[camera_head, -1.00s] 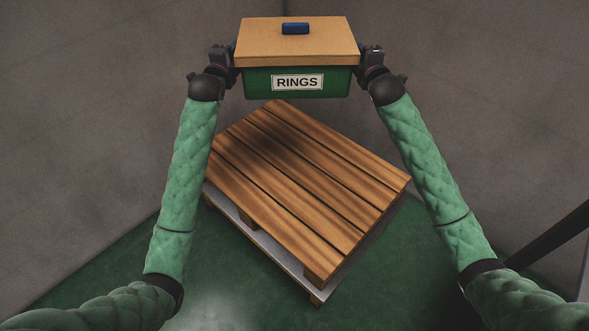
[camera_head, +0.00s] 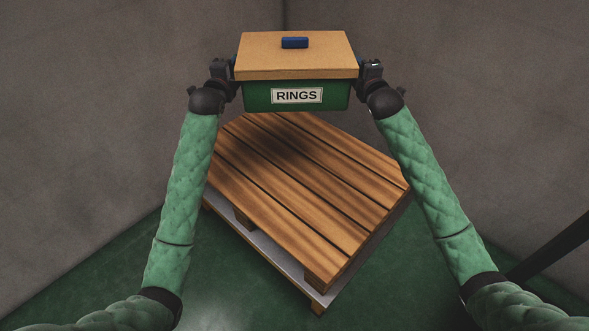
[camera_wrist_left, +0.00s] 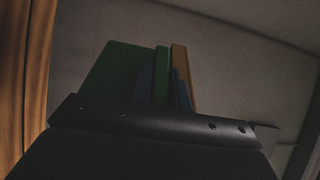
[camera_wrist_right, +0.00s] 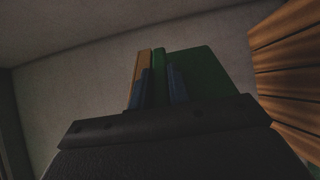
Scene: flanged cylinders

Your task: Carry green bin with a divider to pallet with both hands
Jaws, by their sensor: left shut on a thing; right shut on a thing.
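The green bin (camera_head: 262,96) has a tan lid (camera_head: 320,62) with a blue handle (camera_head: 295,43) and a white label reading RINGS. It is held level above the far part of the wooden pallet (camera_head: 300,190). My left gripper (camera_head: 229,72) is shut on its left side and my right gripper (camera_head: 362,72) on its right side. The bin's green wall shows in the left wrist view (camera_wrist_left: 122,75) and the right wrist view (camera_wrist_right: 205,75). The divider and the inside are hidden by the lid.
The pallet lies at an angle on a pale base (camera_head: 262,243) over the green floor (camera_head: 385,285). Grey walls (camera_head: 120,90) meet in a corner behind the bin. A dark bar (camera_head: 550,248) slants in at the right. The pallet's top is bare.

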